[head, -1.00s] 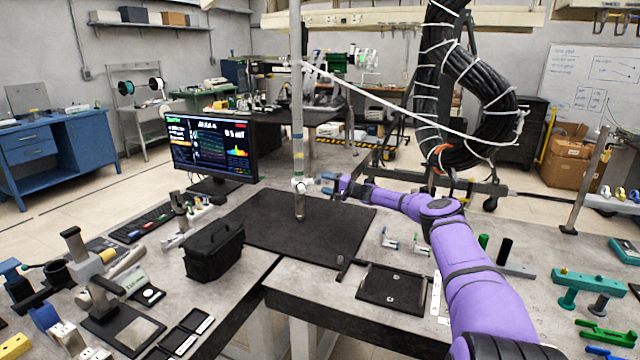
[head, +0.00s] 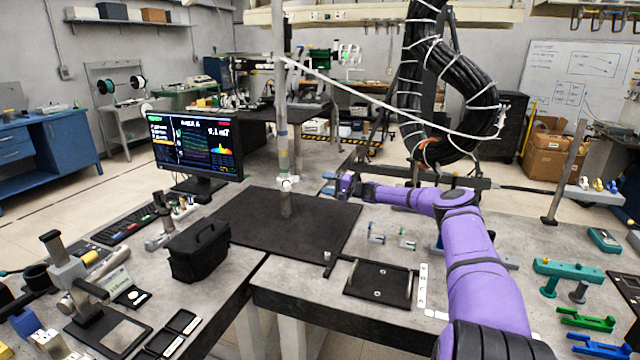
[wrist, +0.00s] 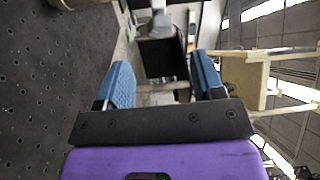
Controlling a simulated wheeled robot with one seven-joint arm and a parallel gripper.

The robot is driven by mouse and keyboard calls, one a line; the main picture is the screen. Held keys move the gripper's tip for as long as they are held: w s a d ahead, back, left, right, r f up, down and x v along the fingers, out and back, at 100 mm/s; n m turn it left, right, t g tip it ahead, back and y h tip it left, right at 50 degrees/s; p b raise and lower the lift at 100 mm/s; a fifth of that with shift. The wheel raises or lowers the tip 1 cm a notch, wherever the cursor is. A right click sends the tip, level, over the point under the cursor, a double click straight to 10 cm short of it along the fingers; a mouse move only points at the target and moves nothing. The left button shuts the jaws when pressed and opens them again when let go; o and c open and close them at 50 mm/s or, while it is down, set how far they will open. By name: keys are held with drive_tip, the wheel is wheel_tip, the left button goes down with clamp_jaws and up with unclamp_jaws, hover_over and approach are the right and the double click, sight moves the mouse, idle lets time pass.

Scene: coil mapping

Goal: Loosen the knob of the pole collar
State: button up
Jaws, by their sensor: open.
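The pole (head: 282,110) stands upright on the black mat (head: 320,222). A small white collar (head: 286,184) sits around it low down, above the mat. The knob is too small to tell apart from the collar in the head view. My gripper (head: 329,184) is to the right of the collar at about the same picture height. Its blue fingers point left toward the pole, with a gap between them and the collar. In the wrist view the two blue fingers (wrist: 163,82) are apart, with nothing held between them.
A monitor (head: 196,146) and a black bag (head: 199,252) stand left of the pole. A thick black cable coil (head: 450,95) hangs behind my arm, with a white line running to the pole.

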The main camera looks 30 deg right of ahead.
sight(305, 178)
wheel_tip(305, 178, up, 4)
drive_tip(key=m+g+h, duration=0.3)
drive_tip(key=m+h, duration=0.1)
drive_tip(key=m, duration=0.2)
drive_tip(key=shift+t, duration=0.3)
drive_tip(key=x, duration=1)
drive_tip(key=shift+a, duration=0.45)
drive_tip(key=c, duration=0.9)
